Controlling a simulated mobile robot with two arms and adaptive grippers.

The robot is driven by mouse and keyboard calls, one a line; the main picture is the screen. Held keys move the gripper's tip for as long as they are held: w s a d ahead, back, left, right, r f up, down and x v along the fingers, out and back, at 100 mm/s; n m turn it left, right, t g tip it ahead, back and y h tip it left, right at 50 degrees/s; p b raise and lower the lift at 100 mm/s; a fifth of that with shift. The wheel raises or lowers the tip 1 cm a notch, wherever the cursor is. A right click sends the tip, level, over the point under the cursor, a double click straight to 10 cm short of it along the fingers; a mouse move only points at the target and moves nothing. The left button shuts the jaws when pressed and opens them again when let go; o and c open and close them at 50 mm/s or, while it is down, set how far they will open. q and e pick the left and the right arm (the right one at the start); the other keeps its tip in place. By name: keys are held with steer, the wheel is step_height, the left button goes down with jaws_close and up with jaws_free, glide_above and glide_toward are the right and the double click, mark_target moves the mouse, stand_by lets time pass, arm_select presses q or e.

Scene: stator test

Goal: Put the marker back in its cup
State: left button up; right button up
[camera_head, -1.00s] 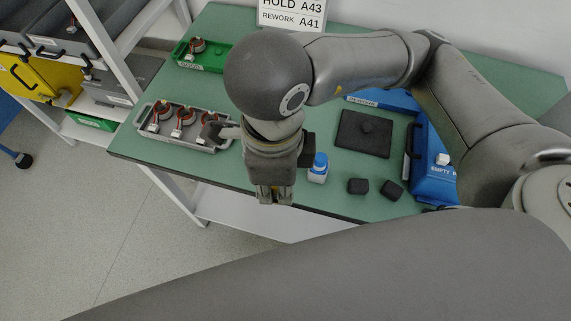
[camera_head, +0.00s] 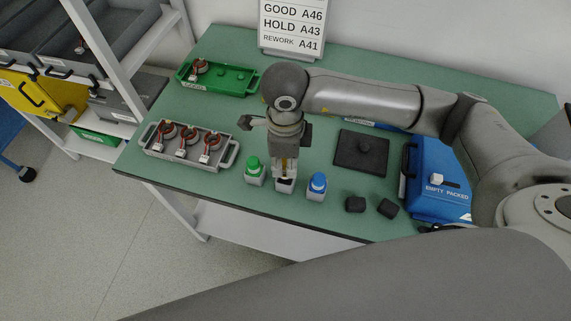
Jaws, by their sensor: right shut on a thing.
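My right gripper (camera_head: 287,174) points down over the middle of the table's front part. It is shut on the marker, which is mostly hidden between the fingers. Its fingertips are directly above a small white cup (camera_head: 285,187) with a dark top. I cannot tell whether the marker's lower end is inside that cup. A white cup with a green top (camera_head: 254,172) stands just left of the gripper, and one with a blue top (camera_head: 317,186) stands just right. My left gripper is not in view.
A grey tray with motor parts (camera_head: 226,160) and a green bin (camera_head: 233,81) are at left. A black plate (camera_head: 361,152), two dark blocks (camera_head: 356,204) and a blue case (camera_head: 440,190) are at right. A sign (camera_head: 292,22) stands behind. The table's front edge is close.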

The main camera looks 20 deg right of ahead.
mark_target(285, 170)
step_height(285, 170, down, 2)
steer(key=shift+f+p, duration=0.2)
steer(key=shift+p, duration=0.5)
steer(key=shift+w+f, duration=0.1)
steer(key=shift+f, duration=0.3)
steer(key=shift+f+b, duration=0.5)
steer(key=shift+b, duration=0.1)
steer(key=o, duration=1)
steer(key=shift+c, duration=0.2)
steer(key=shift+r, duration=0.1)
